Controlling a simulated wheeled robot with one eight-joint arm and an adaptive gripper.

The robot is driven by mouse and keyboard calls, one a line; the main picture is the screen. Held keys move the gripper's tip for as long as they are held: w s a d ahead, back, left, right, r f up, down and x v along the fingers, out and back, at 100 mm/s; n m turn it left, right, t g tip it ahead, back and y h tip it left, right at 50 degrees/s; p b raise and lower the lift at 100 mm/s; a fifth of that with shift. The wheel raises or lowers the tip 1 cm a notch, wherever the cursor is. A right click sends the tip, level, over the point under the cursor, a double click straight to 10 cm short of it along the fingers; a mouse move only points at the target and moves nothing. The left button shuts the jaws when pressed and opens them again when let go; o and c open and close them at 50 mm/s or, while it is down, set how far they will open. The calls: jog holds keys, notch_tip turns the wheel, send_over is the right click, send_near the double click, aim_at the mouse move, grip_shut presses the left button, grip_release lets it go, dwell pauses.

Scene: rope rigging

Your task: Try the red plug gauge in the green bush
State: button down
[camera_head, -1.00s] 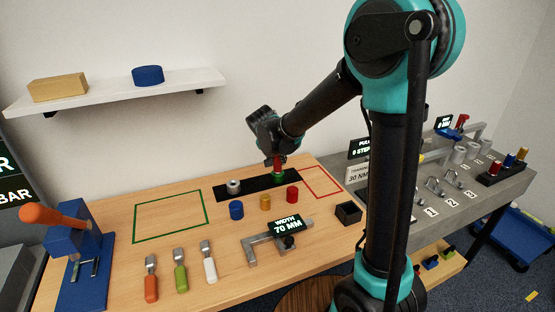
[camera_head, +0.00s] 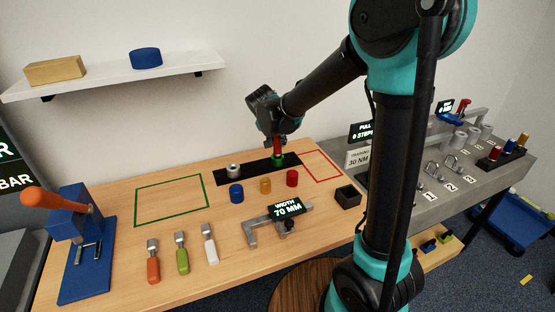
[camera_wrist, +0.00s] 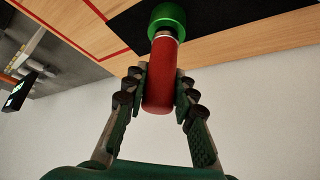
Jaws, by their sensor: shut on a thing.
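The red plug gauge (camera_wrist: 160,85) is upright in my gripper (camera_wrist: 158,92), whose two fingers are shut on its red handle. It also shows in the head view (camera_head: 277,147), with my gripper (camera_head: 277,138) above it. The green bush (camera_wrist: 167,15) stands on the black strip (camera_head: 230,178), directly below the gauge. In the wrist view a short silver part of the gauge shows between the red handle and the bush mouth. The gauge is in line with the bush, or nearly so. How deep its tip sits is hidden.
A grey bush (camera_head: 233,170) stands at the strip's left. A caliper with a display (camera_head: 285,207) and a black box (camera_head: 347,196) are nearer. The green outlined area (camera_head: 170,198) is empty.

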jog(key=shift+r, duration=3.05)
